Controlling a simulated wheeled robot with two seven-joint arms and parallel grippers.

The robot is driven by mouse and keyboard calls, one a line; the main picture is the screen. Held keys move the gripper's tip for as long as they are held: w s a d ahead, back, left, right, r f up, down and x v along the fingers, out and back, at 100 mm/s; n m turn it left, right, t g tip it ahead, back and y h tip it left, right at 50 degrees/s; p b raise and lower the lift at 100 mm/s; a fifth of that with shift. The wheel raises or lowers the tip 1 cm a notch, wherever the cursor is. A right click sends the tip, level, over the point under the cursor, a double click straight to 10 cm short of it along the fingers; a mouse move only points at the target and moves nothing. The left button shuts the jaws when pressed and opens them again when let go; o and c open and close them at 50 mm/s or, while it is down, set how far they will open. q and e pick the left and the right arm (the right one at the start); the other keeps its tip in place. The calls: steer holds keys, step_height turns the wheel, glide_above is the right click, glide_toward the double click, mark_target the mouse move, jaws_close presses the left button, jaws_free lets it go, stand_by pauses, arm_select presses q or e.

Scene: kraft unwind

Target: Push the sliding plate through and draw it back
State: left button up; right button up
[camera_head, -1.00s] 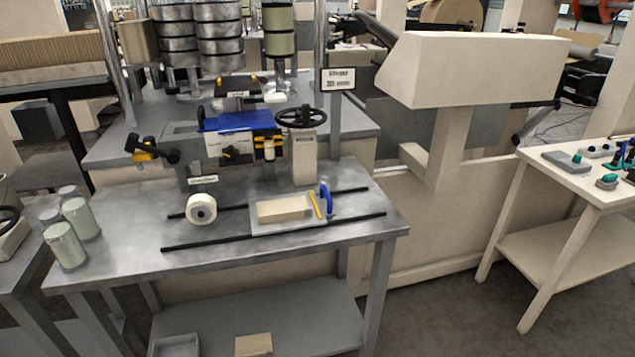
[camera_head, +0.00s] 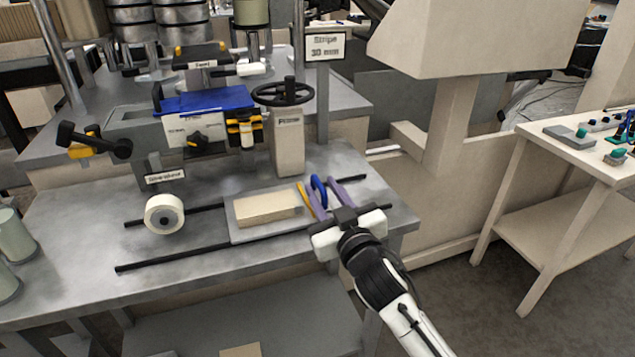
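The sliding plate (camera_head: 238,233) is a flat grey plate on two black rails (camera_head: 172,258) on the metal table. A beige block (camera_head: 268,208) lies on it. A blue upright handle (camera_head: 319,184) and a yellow strip (camera_head: 304,194) stand at its right end. My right gripper (camera_head: 322,189) comes in from the lower right. Its two purple-grey fingers are apart, one on each side of the blue handle. I cannot tell whether they touch it. The gripper hides part of the plate's right end. My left gripper is out of view.
A white roll (camera_head: 164,214) stands left of the plate by the rails. Behind are a blue-topped unit (camera_head: 205,103) and a post with a black handwheel (camera_head: 283,93). A beige side table (camera_head: 575,160) with small tools stands at the right.

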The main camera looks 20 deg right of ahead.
mark_target(314, 177)
steer(key=shift+w+a, duration=0.1)
steer(key=shift+w, duration=1.6)
jaws_close()
